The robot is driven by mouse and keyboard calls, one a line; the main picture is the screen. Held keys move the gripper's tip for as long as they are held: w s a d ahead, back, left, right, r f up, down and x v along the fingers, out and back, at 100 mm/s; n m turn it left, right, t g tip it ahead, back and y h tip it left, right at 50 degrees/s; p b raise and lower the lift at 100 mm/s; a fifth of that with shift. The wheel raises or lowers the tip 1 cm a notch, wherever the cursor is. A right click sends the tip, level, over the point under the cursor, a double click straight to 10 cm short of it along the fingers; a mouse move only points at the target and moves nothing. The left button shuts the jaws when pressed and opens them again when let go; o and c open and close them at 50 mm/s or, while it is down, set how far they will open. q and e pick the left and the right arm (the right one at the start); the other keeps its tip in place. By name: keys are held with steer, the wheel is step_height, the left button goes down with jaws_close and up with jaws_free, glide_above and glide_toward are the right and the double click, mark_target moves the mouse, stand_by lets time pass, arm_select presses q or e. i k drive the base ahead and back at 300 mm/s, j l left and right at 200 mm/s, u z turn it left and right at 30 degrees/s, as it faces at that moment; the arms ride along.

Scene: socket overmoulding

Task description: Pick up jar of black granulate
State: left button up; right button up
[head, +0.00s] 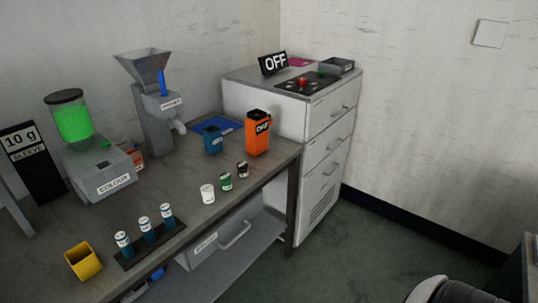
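Three small jars stand in a slanting row near the front edge of the grey workbench (100,215). The dark jar (242,170) with a pale label is the farthest back and right, and looks like the one with black granulate. The green jar (226,182) stands just in front and left of it. The white jar (208,194) is nearest. All three look upright and apart from each other. Neither of my grippers shows in the head view.
Behind the jars stand an orange container (257,133) and a blue cup (213,140). A grey hopper machine (157,120) and COLOUR unit (108,175) stand farther left. A rack (128,262) of blue vials and a yellow cup (83,262) are at front left. A drawer cabinet (325,150) adjoins the bench.

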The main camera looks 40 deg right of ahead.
mark_target(241, 166)
steer(key=i+l+z, duration=0.3)
steer(key=l, duration=0.2)
steer(key=i+l+z, duration=0.3)
steer(key=i+l, duration=0.1)
